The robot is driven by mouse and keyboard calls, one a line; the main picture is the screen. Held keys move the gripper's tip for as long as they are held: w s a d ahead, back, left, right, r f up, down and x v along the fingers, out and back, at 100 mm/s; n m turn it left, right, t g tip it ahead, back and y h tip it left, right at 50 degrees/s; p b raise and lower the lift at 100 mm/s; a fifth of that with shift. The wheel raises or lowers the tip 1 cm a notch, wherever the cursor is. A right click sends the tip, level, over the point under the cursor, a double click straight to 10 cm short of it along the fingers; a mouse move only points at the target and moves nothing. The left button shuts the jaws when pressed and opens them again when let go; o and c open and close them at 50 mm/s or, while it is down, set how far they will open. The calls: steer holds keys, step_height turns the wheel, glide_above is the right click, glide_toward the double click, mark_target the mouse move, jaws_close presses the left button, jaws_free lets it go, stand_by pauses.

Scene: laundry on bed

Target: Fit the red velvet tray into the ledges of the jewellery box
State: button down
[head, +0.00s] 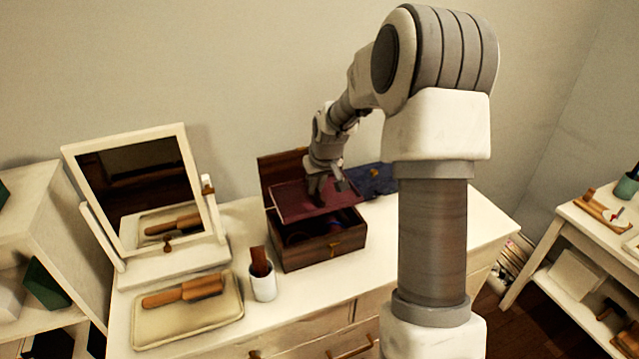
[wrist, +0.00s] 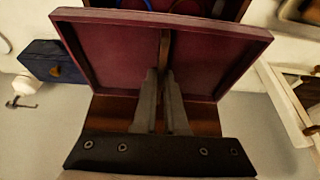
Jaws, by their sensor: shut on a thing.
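The red velvet tray (head: 290,201) is over the open top of the wooden jewellery box (head: 325,250). It looks tilted to the box rim, and the near right part of the box's inside shows uncovered below it. My gripper (head: 325,195) reaches down into the tray from behind. In the wrist view the fingers (wrist: 163,85) are shut on the tray's narrow brown middle divider (wrist: 166,48), and the red tray floor (wrist: 115,52) shows on both sides. The box ledges are hidden, and I cannot tell whether the tray touches them.
The box's raised lid (head: 281,172) stands behind the tray. A white cup (head: 262,285), a cream tray with a brush (head: 190,305) and a mirror (head: 140,190) stand to the left. The dresser top (head: 440,225) is clear at right.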

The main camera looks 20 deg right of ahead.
mark_target(317, 200)
steer(key=shift+f, duration=0.1)
steer(key=shift+f+b, duration=2.35)
steer(key=shift+f, duration=0.45)
steer(key=shift+f+b, duration=2.1)
steer(key=shift+f, duration=0.3)
steer(key=c, duration=0.9)
jaws_free()
steer(key=p+v, duration=0.1)
steer(key=v, duration=1.6)
steer(key=shift+r, duration=0.3)
